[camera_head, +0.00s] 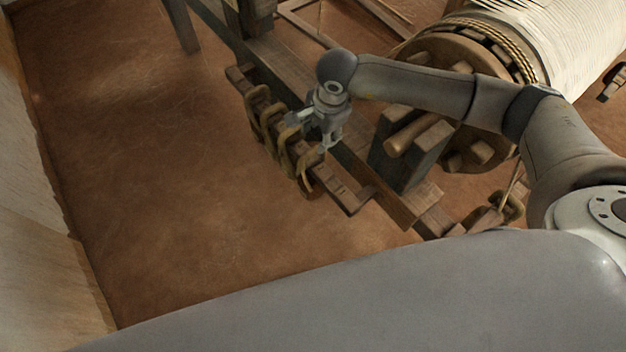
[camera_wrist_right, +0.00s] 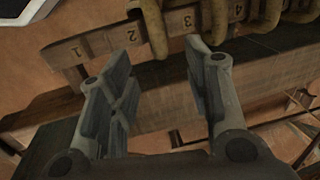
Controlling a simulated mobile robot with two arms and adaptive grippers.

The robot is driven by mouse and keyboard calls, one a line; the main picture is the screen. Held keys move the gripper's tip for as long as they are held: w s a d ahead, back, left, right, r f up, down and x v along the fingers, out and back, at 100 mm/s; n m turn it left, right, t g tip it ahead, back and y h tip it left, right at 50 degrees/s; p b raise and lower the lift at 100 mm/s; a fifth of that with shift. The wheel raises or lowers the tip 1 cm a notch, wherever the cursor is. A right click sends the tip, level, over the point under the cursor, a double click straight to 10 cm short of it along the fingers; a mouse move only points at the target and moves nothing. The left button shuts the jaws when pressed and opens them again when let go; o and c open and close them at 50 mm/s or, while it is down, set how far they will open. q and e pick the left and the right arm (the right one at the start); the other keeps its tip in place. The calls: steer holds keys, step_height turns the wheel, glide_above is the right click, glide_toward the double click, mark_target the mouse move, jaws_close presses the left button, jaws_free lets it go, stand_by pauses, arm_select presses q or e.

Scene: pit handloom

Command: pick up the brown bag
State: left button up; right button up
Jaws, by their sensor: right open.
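I cannot make out a clear brown bag in either view. Several curved, tan-brown hanging things (camera_head: 305,168) hang over a wooden rack (camera_head: 343,192); I cannot tell whether one is the bag. In the right wrist view, the rack (camera_wrist_right: 120,34) carries numbers, and one of the hanging things (camera_wrist_right: 154,28) shows beyond the gap between my fingers. My right gripper (camera_head: 308,134) is above the rack's near half, in front of some of the hanging things. It also shows in the right wrist view (camera_wrist_right: 165,95), open, with nothing between its fingers. My left gripper is out of view.
A wooden loom beam (camera_head: 262,62) runs beside the rack. A dark block with a wooden peg (camera_head: 408,138) and a large drum wound with pale thread (camera_head: 530,40) stand to the right. The brown floor (camera_head: 150,170) is clear on the left, up to a pale wall (camera_head: 40,250).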

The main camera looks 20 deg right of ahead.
mark_target(314, 150)
steer(key=f, duration=0.5)
steer(key=w+a+f+p, duration=0.1)
steer(key=f, duration=0.1)
steer(key=shift+f, duration=0.35)
jaws_close()
steer(key=shift+w+r, duration=0.1)
